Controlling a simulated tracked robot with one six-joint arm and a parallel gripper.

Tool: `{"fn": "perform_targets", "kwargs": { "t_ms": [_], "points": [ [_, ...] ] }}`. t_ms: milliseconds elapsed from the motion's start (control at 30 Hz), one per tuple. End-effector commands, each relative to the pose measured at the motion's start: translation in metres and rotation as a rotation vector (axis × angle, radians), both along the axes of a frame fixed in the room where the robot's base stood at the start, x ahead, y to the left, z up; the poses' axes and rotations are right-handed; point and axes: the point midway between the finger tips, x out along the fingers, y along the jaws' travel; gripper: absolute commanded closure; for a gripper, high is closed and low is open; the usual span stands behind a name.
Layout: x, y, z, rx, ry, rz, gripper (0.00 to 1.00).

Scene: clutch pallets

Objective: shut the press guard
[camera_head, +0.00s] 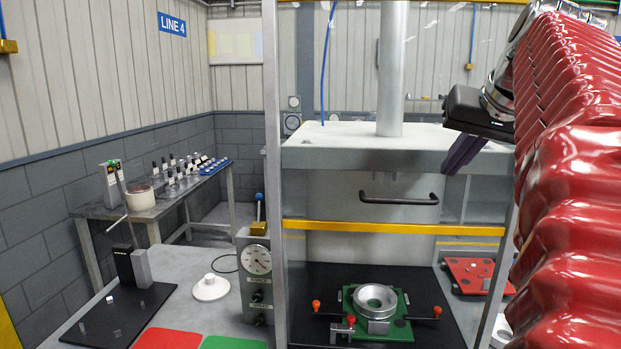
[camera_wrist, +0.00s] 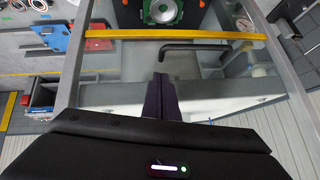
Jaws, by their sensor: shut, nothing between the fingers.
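The press guard is a clear panel with a yellow bottom edge (camera_head: 390,228) and a black bar handle (camera_head: 399,200). It stands raised, with an open gap between its yellow edge and the press bed. My gripper (camera_head: 455,167) is shut and empty, above and to the right of the handle, apart from it. In the wrist view, my gripper's dark fingers (camera_wrist: 160,80) point toward the handle (camera_wrist: 190,47) and the yellow edge (camera_wrist: 175,37), and do not appear to touch either.
A green fixture (camera_head: 396,328) with a metal ring (camera_head: 374,299) sits on the black press bed below the guard. A gauge box (camera_head: 256,275) stands left of the press frame. A red plate (camera_head: 470,274) lies at right. A back-left bench (camera_head: 150,212) holds small parts.

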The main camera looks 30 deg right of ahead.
Motion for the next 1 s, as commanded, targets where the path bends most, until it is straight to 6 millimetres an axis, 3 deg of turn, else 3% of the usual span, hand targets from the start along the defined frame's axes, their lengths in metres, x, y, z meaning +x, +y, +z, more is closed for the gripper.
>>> {"fn": "perform_targets", "kwargs": {
  "t_ms": [433,1000],
  "points": [
    [0.007,0.006,-0.041,0.0,0.001,0.002,1.0],
    [0.007,0.005,-0.046,0.0,0.0,0.0,1.0]
  ]
}}
